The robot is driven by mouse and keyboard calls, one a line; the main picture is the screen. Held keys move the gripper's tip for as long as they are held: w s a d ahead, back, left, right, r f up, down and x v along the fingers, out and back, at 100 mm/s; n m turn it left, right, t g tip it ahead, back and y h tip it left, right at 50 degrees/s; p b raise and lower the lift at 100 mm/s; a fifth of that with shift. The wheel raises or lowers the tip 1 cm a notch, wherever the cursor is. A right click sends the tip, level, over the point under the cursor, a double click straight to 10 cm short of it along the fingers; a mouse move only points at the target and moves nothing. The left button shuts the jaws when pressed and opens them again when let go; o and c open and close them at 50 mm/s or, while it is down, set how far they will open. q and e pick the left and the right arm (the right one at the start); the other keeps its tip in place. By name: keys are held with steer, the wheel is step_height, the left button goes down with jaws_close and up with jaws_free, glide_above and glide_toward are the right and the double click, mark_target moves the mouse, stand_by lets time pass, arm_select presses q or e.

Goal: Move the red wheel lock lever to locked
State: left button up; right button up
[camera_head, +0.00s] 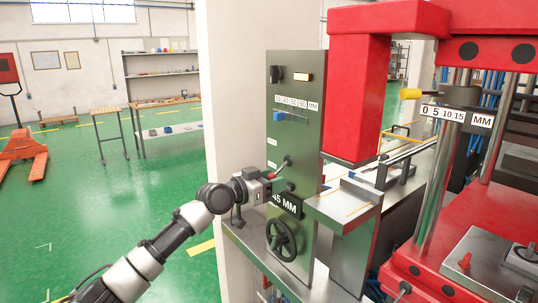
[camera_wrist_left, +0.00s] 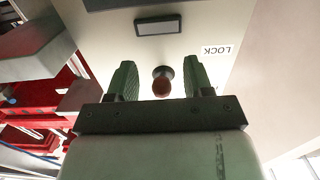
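The wheel lock lever has a red knob (camera_head: 271,175) and a metal rod, and it sticks out from the grey control panel (camera_head: 307,146) above the black handwheel (camera_head: 281,240). In the left wrist view its dark red knob (camera_wrist_left: 161,87) points towards the camera, between the two fingers and apart from both. A LOCK label (camera_wrist_left: 216,50) shows upside down beside it. My left gripper (camera_head: 275,182) is at the lever in the head view. In the left wrist view the left gripper (camera_wrist_left: 160,82) is open around the knob. My right gripper is not in view.
A "45 MM" display (camera_head: 287,204) sits just below the lever. A blue slider (camera_head: 279,116) and a black knob (camera_head: 275,74) are higher on the panel. The red press frame (camera_head: 358,95) stands to the right. The green floor (camera_head: 110,200) at left is mostly clear.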

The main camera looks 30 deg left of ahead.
arm_select(q)
steer(key=shift+s+a+r, duration=0.1)
steer(key=shift+s+r, duration=0.05)
steer(key=shift+s, duration=0.05)
steer(key=b+v, duration=0.3)
steer(key=v, duration=0.4)
stand_by(0.3)
steer(key=b+v, duration=0.6)
steer(key=v, duration=0.4)
steer(key=shift+s, duration=0.35)
steer(key=shift+a, duration=0.15)
